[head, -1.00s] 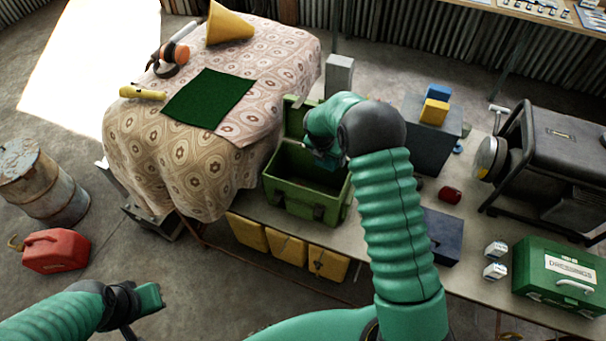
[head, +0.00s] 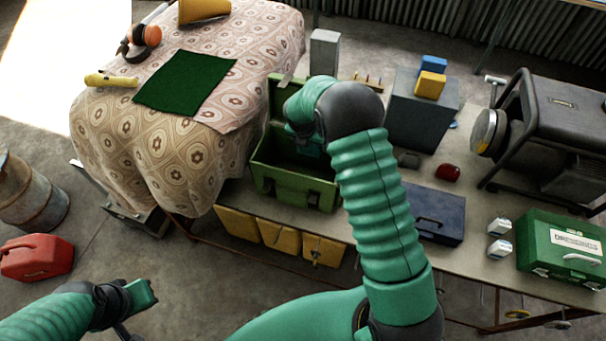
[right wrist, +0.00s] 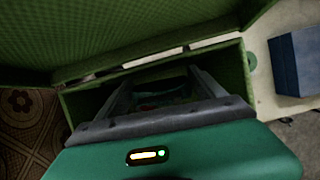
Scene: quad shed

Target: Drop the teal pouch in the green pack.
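The green pack (head: 292,188) is an open box with its lid raised at the back, on the low bench beside the cloth-covered table. My right gripper (head: 308,150) points down into its mouth, and my forearm hides part of the opening. In the right wrist view, the two fingers of the right gripper (right wrist: 163,92) stand wide apart inside the walls of the green pack (right wrist: 85,100). A dim greenish shape lies low between them; I cannot tell whether it is the teal pouch. My left gripper (head: 140,295) hangs at the lower left, away from the pack; its fingers are mostly hidden.
A dark blue case (head: 437,212), a grey box (head: 420,118) with blue and yellow blocks, and a red can (head: 447,172) stand right of the pack. A green dressings case (head: 560,245) and a generator (head: 550,130) are farther right. Yellow bins (head: 278,237) hang below the bench front.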

